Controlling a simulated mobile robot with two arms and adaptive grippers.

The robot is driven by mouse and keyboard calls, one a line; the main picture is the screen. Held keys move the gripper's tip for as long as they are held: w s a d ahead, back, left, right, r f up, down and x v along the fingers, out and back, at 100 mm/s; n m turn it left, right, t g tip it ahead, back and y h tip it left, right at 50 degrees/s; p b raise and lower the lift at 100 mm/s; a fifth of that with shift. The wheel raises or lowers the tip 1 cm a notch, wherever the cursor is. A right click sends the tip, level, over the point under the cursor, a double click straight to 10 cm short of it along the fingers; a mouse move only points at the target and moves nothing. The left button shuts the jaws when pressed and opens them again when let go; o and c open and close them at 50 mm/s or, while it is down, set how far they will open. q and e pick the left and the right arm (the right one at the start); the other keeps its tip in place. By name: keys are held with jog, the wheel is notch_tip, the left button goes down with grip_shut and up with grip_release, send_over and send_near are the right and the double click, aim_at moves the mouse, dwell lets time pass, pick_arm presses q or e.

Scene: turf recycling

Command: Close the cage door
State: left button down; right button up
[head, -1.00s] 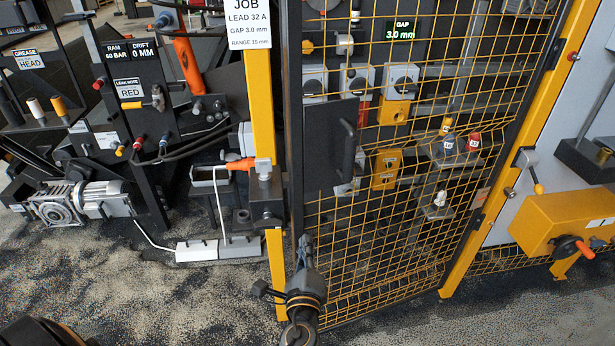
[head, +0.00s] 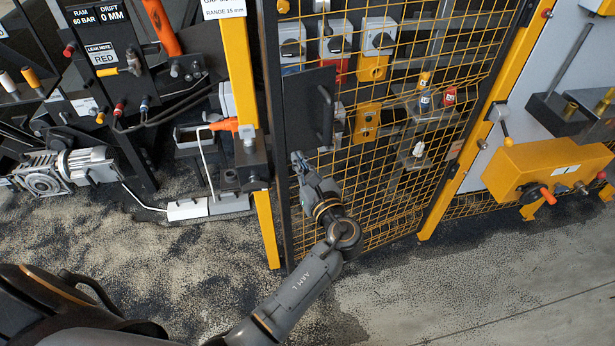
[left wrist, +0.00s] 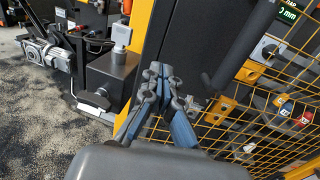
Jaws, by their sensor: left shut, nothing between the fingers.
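The cage door is a yellow mesh panel (head: 390,190) in a dark frame, with a black plate (head: 303,105) and a dark upright bar handle (head: 327,116) near its left edge. The door's left edge stands close beside a yellow post (head: 241,80); I cannot tell whether it is latched. My left gripper (head: 298,158) is shut and empty, just below the plate, lower left of the handle. In the left wrist view its fingertips (left wrist: 161,76) are together in front of the dark plate, and the handle (left wrist: 238,48) is to their right, apart from them. My right gripper is not in view.
A dark latch block (head: 253,160) is on the yellow post. An orange-handled tool (head: 224,125) and a motor (head: 70,168) are to the left. A yellow box (head: 540,170) stands right of the door. The floor in front is clear.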

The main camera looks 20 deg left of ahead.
aim_at(285, 136)
pick_arm(q)
jog(key=b+x, duration=0.2)
jog(key=x, duration=0.4)
jog(key=shift+w+a, duration=0.25)
jog(key=shift+a, duration=0.05)
